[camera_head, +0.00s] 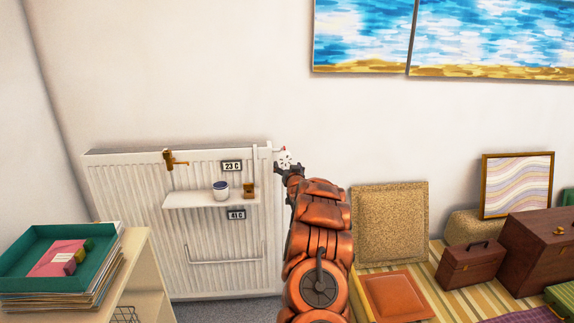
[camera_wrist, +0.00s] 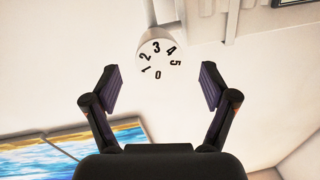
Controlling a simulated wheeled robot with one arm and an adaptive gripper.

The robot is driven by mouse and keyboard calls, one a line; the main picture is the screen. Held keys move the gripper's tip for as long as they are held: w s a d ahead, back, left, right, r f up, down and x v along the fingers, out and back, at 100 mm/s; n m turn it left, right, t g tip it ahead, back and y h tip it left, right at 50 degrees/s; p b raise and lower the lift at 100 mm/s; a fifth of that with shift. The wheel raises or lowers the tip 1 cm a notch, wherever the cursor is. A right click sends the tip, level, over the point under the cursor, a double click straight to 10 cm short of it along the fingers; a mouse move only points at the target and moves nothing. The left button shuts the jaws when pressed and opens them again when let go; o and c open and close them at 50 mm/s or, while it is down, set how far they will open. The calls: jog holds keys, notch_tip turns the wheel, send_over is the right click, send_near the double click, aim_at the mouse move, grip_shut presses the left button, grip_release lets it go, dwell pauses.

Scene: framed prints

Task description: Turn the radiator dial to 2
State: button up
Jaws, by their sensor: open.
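The radiator dial (camera_wrist: 158,59) is a white round knob with black digits 0 to 5, seen near the top middle of the wrist view. In the head view the dial (camera_head: 284,158) sits at the radiator's upper right corner. The white ribbed radiator (camera_head: 130,190) stands against the wall. My gripper (camera_wrist: 161,88) is open, with its two fingers apart, one to each side below the dial in the wrist view. Nothing is between the fingers. In the head view my gripper (camera_head: 290,171) is right by the dial. I cannot tell which digit is set.
A small shelf (camera_head: 185,201) on the radiator holds a white cup (camera_head: 221,190) and a small wooden block (camera_head: 249,189). Temperature labels (camera_head: 232,166) read 23 C and 41 C. A cork board (camera_head: 390,222), boxes (camera_head: 470,264) and a framed print (camera_head: 516,185) stand at right. A teal tray (camera_head: 27,246) sits at left.

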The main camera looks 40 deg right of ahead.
jog(key=v, duration=0.6)
jog(key=shift+s, duration=0.2)
jog(key=shift+a, duration=0.1)
dwell(0.5)
jog(key=w+a+r+n+g+y, duration=0.1)
jog(key=a+y, duration=0.1)
jog(key=a, duration=0.7)
jog(key=w+a+r+n+g+y, duration=0.1)
jog(key=a+g+y, duration=0.15)
jog(key=a, duration=0.65)
jog(key=s+a+n+g+y, duration=0.1)
jog(key=s+a+g+y, duration=0.1)
jog(key=s+a, duration=0.5)
jog(key=s+a+n+g+y, duration=0.2)
jog(key=s+a, duration=0.1)
jog(key=a, duration=0.8)
jog(key=s+a+n+g, duration=0.1)
jog(key=s+a+g, duration=0.2)
jog(key=s, duration=1)
jog(key=s+a+n+g, duration=0.1)
jog(key=s+a+g, duration=0.2)
jog(key=s+a, duration=0.5)
jog(key=s+a+n+g+y, duration=0.1)
jog(key=s+a+g, duration=0.2)
jog(key=s, duration=1.7)
jog(key=a+f, duration=0.1)
jog(key=a, duration=0.1)
jog(key=shift+a, duration=0.35)
